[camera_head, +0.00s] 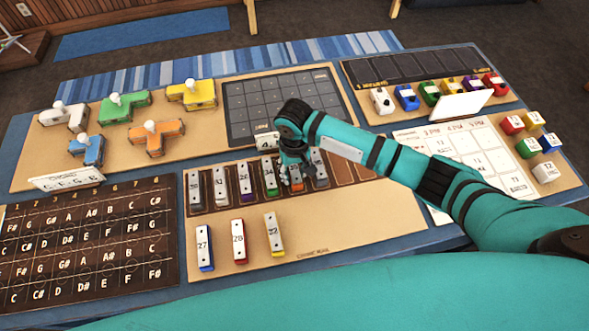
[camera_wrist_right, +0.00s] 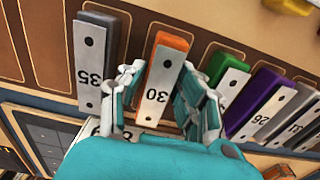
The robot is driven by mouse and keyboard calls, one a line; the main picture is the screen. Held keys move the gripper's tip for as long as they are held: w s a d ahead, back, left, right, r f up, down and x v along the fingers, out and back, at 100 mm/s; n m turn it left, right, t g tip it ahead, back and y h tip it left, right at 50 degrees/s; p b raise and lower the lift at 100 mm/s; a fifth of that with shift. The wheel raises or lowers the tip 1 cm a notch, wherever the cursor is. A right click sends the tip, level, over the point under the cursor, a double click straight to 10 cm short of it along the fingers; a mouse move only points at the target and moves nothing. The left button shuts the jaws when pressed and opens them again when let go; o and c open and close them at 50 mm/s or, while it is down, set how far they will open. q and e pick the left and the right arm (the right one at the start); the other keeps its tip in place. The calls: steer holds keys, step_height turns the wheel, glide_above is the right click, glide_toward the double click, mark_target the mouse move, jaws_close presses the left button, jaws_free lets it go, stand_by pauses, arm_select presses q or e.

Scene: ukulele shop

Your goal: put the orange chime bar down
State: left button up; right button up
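The orange chime bar (camera_wrist_right: 167,80), numbered 30, stands at one of the outlined slots on the brown strip. It also shows, partly hidden by my gripper, in the head view (camera_head: 296,182). It looks level with its neighbours; whether it touches the board is hard to see. A grey bar (camera_wrist_right: 92,65) numbered 35 is on one side, a green bar (camera_wrist_right: 228,75) on the other. My left gripper is out of view.
More bars stand along the slot strip (camera_head: 345,170), including a purple one (camera_head: 245,180). Blue (camera_head: 204,248), red (camera_head: 239,242) and yellow (camera_head: 274,234) bars stand on the bare front board. Empty slots lie right of the grey bar. A numbered white card stands behind the gripper.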

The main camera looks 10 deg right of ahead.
mark_target(294, 171)
steer(key=shift+o, duration=1.4)
steer(key=shift+r, duration=0.1)
step_height(294, 171, up, 12)
steer(key=shift+b, duration=0.4)
